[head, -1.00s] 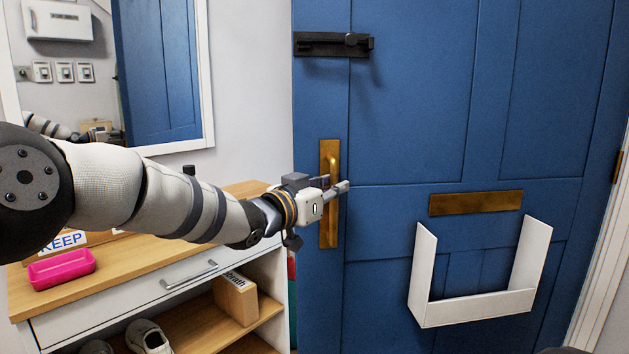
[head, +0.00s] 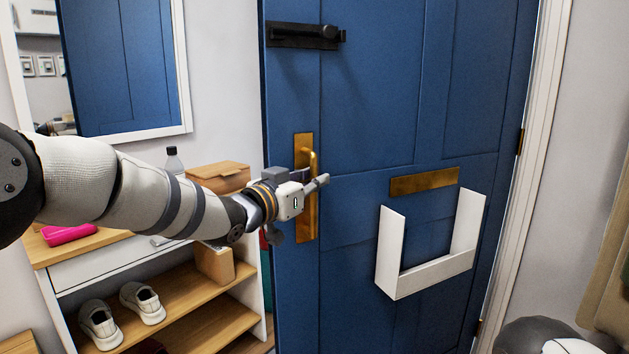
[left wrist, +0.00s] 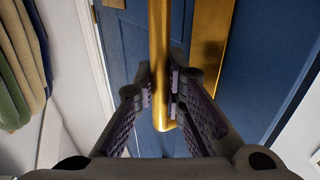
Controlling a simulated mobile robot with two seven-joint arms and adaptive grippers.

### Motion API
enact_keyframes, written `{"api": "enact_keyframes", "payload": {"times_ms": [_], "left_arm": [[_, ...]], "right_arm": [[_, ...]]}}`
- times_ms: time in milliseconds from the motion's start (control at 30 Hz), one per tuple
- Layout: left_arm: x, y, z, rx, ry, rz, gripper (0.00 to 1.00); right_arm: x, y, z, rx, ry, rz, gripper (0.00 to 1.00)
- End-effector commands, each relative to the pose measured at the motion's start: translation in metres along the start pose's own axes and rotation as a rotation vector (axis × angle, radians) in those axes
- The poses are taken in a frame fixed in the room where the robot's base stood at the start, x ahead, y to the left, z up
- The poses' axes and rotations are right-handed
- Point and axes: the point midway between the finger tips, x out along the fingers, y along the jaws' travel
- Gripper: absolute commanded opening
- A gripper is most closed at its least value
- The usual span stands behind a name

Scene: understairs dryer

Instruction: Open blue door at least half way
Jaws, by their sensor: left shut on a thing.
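The blue door (head: 370,130) fills the middle of the head view, with hinges on its right side. Its free left edge stands in front of the shoe shelf, so the door looks partly open; how far is hard to tell. A brass pull handle (head: 314,160) sits on a brass plate near that edge. My left gripper (head: 316,182) is shut on the handle. In the left wrist view, the gripper's dark pads (left wrist: 160,92) lie on both sides of the handle bar (left wrist: 159,45). My right gripper is not in view.
A white letter basket (head: 430,275) hangs below the brass mail slot (head: 424,181). A black bolt (head: 300,36) is high on the door. A shoe shelf (head: 200,315) stands at the left below a mirror (head: 125,70). Coats (left wrist: 22,60) hang near the white door frame (left wrist: 92,55).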

Motion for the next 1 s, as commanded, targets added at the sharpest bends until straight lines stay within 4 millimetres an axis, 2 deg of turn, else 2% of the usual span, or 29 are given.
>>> {"api": "enact_keyframes", "payload": {"times_ms": [500, 533, 600, 633, 900, 1000], "left_arm": [[-0.0003, -0.0014, -0.0002, 0.0, 0.0, -0.002, 0.0], [-0.0003, -0.0015, -0.0002, 0.0, 0.0, -0.002, 0.13], [-0.0004, -0.0016, -0.0002, 0.0, 0.0, -0.003, 0.29], [-0.0004, -0.0016, -0.0003, 0.0, 0.001, -0.003, 0.32], [-0.0008, -0.0012, -0.0007, 0.0, 0.001, -0.002, 0.32], [-0.0083, -0.0019, -0.0006, -0.001, 0.0, -0.002, 0.32]], "right_arm": [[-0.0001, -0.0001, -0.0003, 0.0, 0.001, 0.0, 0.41], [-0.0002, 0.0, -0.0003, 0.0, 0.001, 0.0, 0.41], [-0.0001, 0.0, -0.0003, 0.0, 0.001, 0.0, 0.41], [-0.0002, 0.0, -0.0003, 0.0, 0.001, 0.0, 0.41], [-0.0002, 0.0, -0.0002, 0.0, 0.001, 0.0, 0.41], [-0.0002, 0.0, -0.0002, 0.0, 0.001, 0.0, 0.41]]}}
